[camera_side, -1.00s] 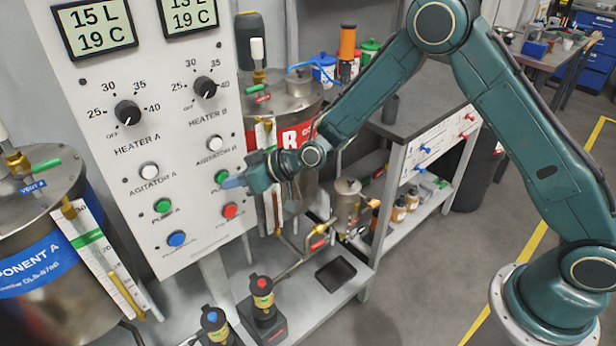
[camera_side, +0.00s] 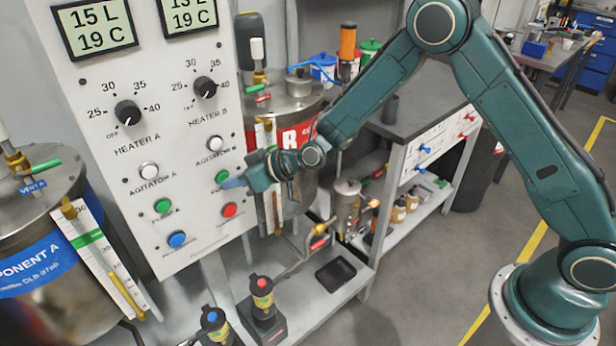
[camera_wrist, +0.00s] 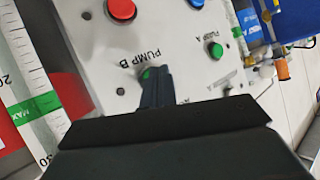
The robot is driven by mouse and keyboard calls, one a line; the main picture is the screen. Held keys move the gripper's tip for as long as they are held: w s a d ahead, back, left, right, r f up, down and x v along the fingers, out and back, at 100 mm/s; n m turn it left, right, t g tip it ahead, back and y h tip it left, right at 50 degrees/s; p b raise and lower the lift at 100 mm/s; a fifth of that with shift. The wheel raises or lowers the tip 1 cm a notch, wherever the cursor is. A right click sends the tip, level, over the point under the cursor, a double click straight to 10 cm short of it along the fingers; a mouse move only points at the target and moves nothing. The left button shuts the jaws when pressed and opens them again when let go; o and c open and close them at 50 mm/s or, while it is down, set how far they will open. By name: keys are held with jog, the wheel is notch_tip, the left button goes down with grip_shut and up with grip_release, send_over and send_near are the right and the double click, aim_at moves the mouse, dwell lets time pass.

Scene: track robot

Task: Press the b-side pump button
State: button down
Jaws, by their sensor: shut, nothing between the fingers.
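The white control panel (camera_side: 100,205) stands at the left of the side view. Its pump B button (camera_side: 221,177) is green and sits in the right column above a red button (camera_side: 230,210). In the wrist view the green pump B button (camera_wrist: 147,72) shows beside its PUMP B label, partly covered by my fingers. My gripper (camera_side: 228,183) is shut and empty, its tips at the pump B button. I cannot tell whether the tips touch or press it. The green pump A button (camera_side: 162,206) is in the left column.
Agitator buttons (camera_side: 149,171) and heater knobs (camera_side: 128,112) sit above, and a blue button (camera_side: 177,239) below. A metal tank with a red label (camera_side: 292,100) stands just right of the panel. A workbench (camera_side: 420,110) is behind my arm.

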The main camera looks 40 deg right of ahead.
jog(key=shift+w, duration=0.15)
jog(key=shift+w, duration=0.3)
dwell(0.6)
jog(key=shift+s, duration=0.55)
jog(key=s, duration=0.5)
jog(key=shift+s, duration=0.4)
dwell(0.4)
jog(key=shift+r, duration=0.15)
